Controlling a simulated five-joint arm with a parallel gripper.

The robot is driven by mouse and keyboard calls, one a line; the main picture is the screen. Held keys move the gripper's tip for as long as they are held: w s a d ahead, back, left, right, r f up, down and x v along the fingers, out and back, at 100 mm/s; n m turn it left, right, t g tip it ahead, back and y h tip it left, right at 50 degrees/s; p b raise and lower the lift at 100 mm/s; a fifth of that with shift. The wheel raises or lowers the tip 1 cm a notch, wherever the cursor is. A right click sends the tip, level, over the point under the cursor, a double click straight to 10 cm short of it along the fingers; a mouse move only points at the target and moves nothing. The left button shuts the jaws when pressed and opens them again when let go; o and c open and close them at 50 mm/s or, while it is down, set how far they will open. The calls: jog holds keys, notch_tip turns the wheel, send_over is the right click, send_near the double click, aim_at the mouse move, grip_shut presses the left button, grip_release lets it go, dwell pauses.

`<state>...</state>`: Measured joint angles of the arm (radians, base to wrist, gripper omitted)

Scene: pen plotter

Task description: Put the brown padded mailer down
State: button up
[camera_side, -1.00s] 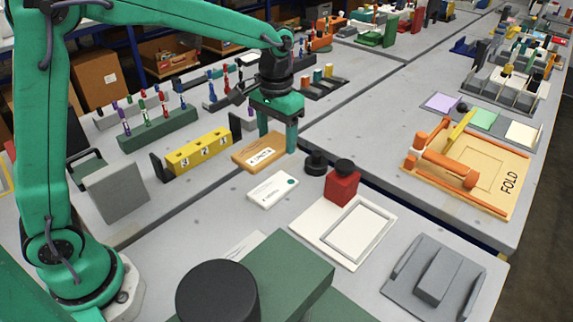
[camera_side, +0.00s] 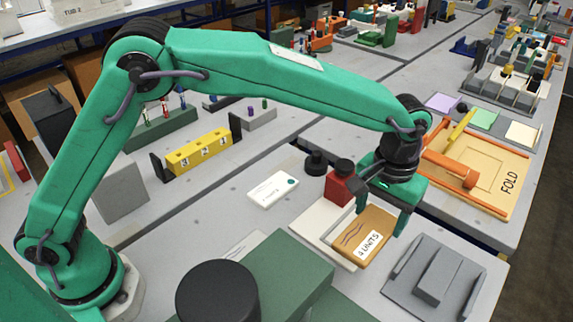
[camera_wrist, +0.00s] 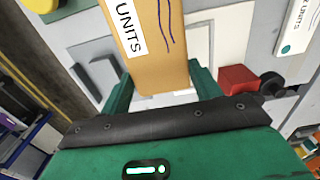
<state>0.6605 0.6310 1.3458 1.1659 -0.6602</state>
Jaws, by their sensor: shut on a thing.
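The brown padded mailer (camera_side: 362,236) has a white label reading "4 UNITS" and dark wavy lines on it. My gripper (camera_side: 384,208) is shut on it, with a green finger at either side of its near end in the wrist view (camera_wrist: 155,85). The mailer is over the white framed plate (camera_side: 309,219) and covers most of its raised frame. I cannot tell whether its underside touches the plate. In the wrist view its label is partly cut off by the top edge.
A red block with a black knob (camera_side: 339,186) stands close behind the plate. A white labelled card (camera_side: 273,190) lies to the left. A grey stepped fixture (camera_side: 433,277) is at the right front, and an orange FOLD station (camera_side: 480,170) is behind it.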

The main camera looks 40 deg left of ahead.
jog(key=w+a+f, duration=0.2)
jog(key=w, duration=0.1)
jog(key=w+a+f, duration=0.2)
jog(key=w, duration=0.1)
jog(key=w+a+f, duration=0.2)
jog(key=w+f, duration=0.1)
jog(key=w, duration=0.1)
jog(key=shift+f, duration=2)
jog(key=shift+f, duration=0.65)
jog(key=o, duration=1)
jog(key=shift+s, duration=0.1)
jog(key=shift+o, duration=0.3)
jog(key=shift+r, duration=0.2)
notch_tip(320, 180, up, 13)
jog(key=shift+a, duration=0.1)
